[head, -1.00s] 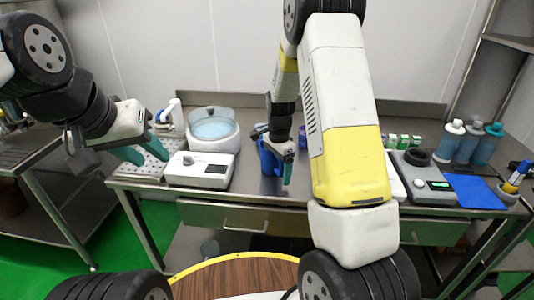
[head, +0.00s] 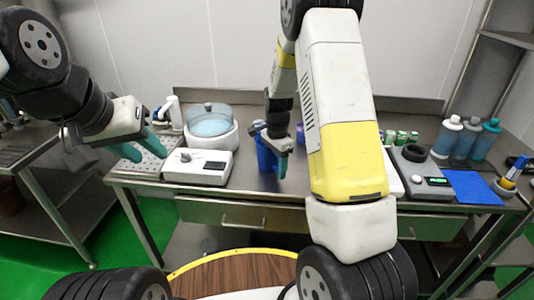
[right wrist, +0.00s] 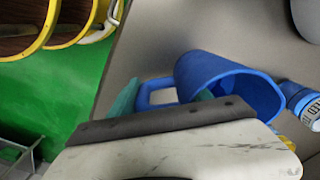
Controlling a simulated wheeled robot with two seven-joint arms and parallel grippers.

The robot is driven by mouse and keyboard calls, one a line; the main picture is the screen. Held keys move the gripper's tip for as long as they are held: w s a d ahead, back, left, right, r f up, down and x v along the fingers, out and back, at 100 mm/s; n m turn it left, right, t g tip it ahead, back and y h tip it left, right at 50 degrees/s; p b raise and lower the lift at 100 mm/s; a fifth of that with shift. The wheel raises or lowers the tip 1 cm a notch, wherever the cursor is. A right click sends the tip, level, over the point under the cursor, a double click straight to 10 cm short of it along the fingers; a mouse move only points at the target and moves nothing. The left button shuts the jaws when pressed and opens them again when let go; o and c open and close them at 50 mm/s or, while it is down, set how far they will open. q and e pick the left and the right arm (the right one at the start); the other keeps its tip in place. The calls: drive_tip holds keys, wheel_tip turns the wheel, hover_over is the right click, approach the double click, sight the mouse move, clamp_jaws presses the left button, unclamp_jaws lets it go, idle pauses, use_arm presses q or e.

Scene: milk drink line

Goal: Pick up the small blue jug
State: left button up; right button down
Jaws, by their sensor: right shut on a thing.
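The small blue jug (head: 264,155) is in the middle of the steel table, partly hidden by my right gripper (head: 278,152). In the right wrist view the jug (right wrist: 222,75) shows its open mouth, with its handle towards the left. The teal fingers of my right gripper (right wrist: 160,97) are at the handle, shut on it. I cannot tell whether the jug's base touches the table. My left gripper (head: 140,148) is open and empty, in front of the left end of the table.
A white scale (head: 197,166) and a round bath with a clear lid (head: 210,124) stand left of the jug. Right of my right arm are a dark-topped device (head: 420,172), a blue mat (head: 472,187) and several bottles (head: 466,138). My right arm hides the table's middle right.

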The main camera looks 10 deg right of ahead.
sight(275, 169)
drive_tip(key=shift+r, duration=0.15)
drive_tip(key=shift+r, duration=1.7)
drive_tip(key=s+r, duration=0.1)
drive_tip(key=s, duration=1.4)
drive_tip(key=shift+s+a+r, duration=0.15)
drive_tip(key=shift+s+a, duration=0.05)
drive_tip(key=shift+s, duration=0.2)
idle(1.3)
